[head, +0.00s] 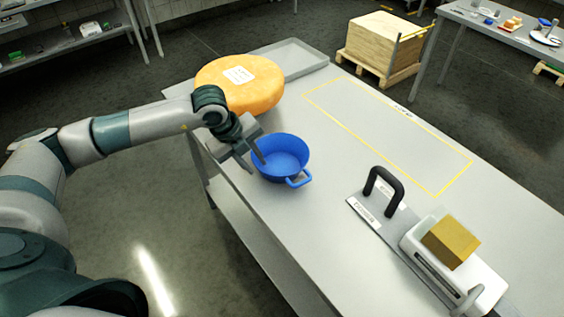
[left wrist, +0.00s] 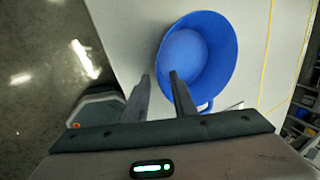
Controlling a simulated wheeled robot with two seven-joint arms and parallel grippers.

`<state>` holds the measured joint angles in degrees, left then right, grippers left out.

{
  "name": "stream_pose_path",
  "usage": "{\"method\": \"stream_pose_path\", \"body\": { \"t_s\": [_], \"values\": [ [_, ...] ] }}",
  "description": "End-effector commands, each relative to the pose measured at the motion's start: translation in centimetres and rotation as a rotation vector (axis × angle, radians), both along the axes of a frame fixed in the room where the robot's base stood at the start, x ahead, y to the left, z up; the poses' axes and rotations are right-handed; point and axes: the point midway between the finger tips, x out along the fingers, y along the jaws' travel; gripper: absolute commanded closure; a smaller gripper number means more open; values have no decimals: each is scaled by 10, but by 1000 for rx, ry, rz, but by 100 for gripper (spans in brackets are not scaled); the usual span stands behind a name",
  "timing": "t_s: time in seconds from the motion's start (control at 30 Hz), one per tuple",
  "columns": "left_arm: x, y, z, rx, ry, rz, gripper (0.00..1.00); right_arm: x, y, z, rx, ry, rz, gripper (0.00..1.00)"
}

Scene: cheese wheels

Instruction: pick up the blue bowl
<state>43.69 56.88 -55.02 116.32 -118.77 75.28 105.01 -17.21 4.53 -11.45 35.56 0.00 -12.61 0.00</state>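The blue bowl (head: 287,148) stands upright on the grey table, with a loop handle on its near right side. It also shows in the left wrist view (left wrist: 205,60), its inside empty. My left gripper (head: 251,157) is at the bowl's left rim. Its fingers are apart, one over the inside of the bowl and the other outside the wall, so they straddle the rim. In the left wrist view the left gripper (left wrist: 160,80) shows a gap between its fingertips at the rim. I cannot tell whether either finger touches the bowl. My right gripper is not in view.
A large orange cheese wheel (head: 240,94) sits behind the left gripper, by a grey tray (head: 295,56). A black-handled tool (head: 384,182) and a white scale-like device with a yellow block (head: 451,242) stand at right. The yellow-taped area (head: 395,135) is clear.

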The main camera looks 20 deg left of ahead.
Motion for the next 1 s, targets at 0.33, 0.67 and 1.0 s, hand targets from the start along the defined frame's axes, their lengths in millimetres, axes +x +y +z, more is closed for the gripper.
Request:
{"method": "stream_pose_path", "body": {
  "t_s": [0.33, 0.67, 1.0],
  "values": [
    [10, -7, -33, 0, 3, 2, 75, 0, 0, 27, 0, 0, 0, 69],
    [12, -8, -41, 0, 1, 1, 75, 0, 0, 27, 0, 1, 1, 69],
    [11, -8, -40, 1, 2, 1, 99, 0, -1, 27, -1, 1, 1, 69]
  ]
}}
